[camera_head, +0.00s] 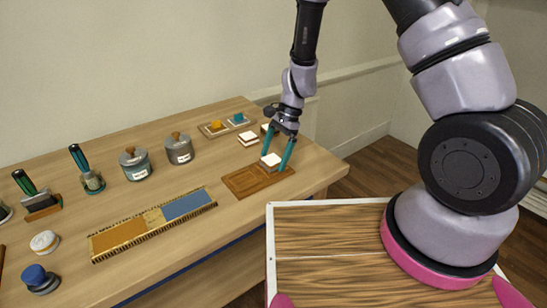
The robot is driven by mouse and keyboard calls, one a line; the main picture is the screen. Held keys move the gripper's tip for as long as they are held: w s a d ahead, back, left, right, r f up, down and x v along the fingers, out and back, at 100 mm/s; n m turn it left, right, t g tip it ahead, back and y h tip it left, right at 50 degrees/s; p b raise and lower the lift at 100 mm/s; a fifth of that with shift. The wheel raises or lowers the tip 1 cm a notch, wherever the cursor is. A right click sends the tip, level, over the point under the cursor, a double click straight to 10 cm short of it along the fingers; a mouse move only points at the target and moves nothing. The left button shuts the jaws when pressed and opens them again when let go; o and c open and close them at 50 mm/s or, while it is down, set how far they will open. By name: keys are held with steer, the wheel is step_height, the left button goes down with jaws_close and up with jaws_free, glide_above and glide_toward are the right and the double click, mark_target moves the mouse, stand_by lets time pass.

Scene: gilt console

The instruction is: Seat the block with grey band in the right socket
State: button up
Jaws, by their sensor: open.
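A small white-topped block (270,160) with a greyish side sits at the back right part of a brown wooden board (246,190) on the console. The board's left part shows a bare recessed area. My gripper (274,157) points down with its two teal fingers apart, one on each side of this block. Whether the fingers touch it is too small to tell. The block looks about level; how deep it sits in the board is hidden. Two other pale blocks stand behind it, one at the left (248,139) and one partly hidden by my gripper (265,128).
A small tray (228,128) with an orange and a teal piece lies at the back. Two lidded jars (136,166) (179,151) stand to the left. A long gilt-edged panel (120,236) lies in front. Stamps and brushes stand at the far left.

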steer(key=v, duration=1)
steer(key=shift+r, duration=0.1)
steer(key=s+d+r+n+t, duration=0.1)
steer(key=d+r, duration=0.2)
steer(key=r, duration=0.4)
steer(key=s+d+r+n+t+y, duration=0.1)
steer(key=d+r+t, duration=0.15)
steer(key=r, duration=0.45)
steer(key=s+d+r+n+t, duration=0.1)
steer(key=d+r+n, duration=0.1)
steer(key=d+r, duration=0.3)
steer(key=s+d+r+n+t+h, duration=0.2)
steer(key=s+d+r+t, duration=0.3)
steer(key=s+d+r, duration=0.3)
steer(key=s+r+n, duration=0.1)
steer(key=s+r, duration=0.2)
steer(key=r, duration=0.1)
steer(key=shift+s+d+r+h, duration=0.2)
steer(key=shift+s+r+h, duration=0.1)
steer(key=shift+s, duration=0.1)
